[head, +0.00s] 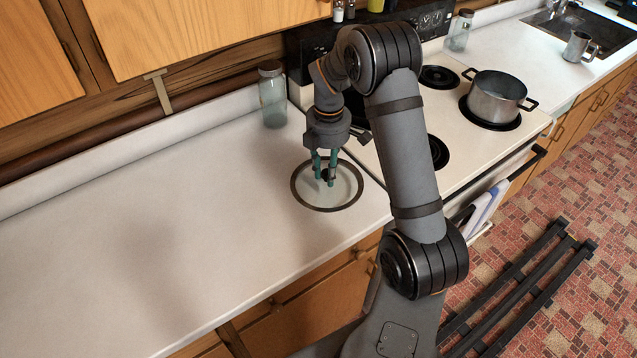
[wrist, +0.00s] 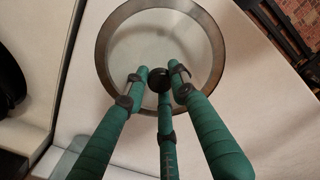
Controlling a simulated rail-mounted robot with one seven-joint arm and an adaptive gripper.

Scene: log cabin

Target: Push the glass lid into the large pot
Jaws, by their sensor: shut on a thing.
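The glass lid (head: 310,199) is a clear disc with a dark rim and a dark knob. It is at the right end of the white counter, close to the stove, and it also shows in the wrist view (wrist: 112,45). My gripper (head: 326,180) points down over it with its green fingers shut on the dark knob (wrist: 158,80). I cannot tell whether the lid touches the counter. The large pot (head: 497,97), metal with two dark handles, stands on a right burner of the stove, apart from my gripper. Its inside is partly visible from above.
The stove (head: 465,150) has several dark burners, and my arm crosses in front of it. Glass jars stand at the back of the counter (head: 272,95) and beyond the stove (head: 459,32). A metal mug (head: 578,47) is near the sink. The left counter (head: 130,230) is clear.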

